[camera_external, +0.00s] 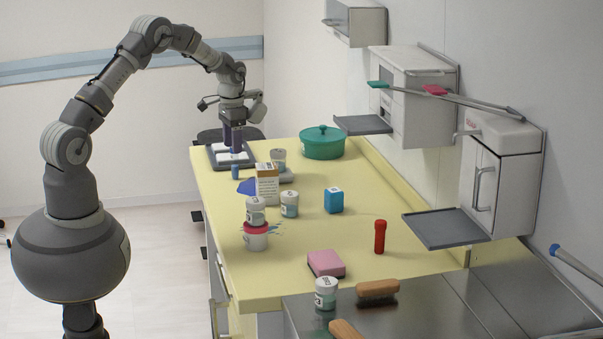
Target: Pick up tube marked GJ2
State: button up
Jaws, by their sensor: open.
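My gripper (233,148) is at the far left end of the yellow counter (340,268). It points down, open, over a dark tray or rack (216,158) with a pale surface. A small blue-capped tube (235,171) stands at the near edge of this tray, just below and in front of the fingers. Something dark blue shows around the fingertips, and I cannot tell whether it is a tube or part of the fingers. No GJ2 marking can be read at this size. A red tube (380,237) stands upright farther forward on the counter, away from my gripper.
Near my gripper are a jar (278,158), a green lidded pot (322,143) and a white box (267,184). Stacked jars (256,212), a blue box (334,200) and a pink sponge (326,263) stand nearer. Wall dispensers (412,95) overhang the right side.

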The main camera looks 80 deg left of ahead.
aim_at(235, 179)
jog(key=f+b, duration=0.1)
jog(key=f, duration=0.1)
jog(key=f+b, duration=0.1)
jog(key=f, duration=0.4)
jog(key=shift+w+a+f+b, duration=0.25)
jog(key=shift+f+b, duration=0.1)
jog(key=shift+b, duration=0.05)
jog(key=shift+r, duration=0.1)
grip_shut()
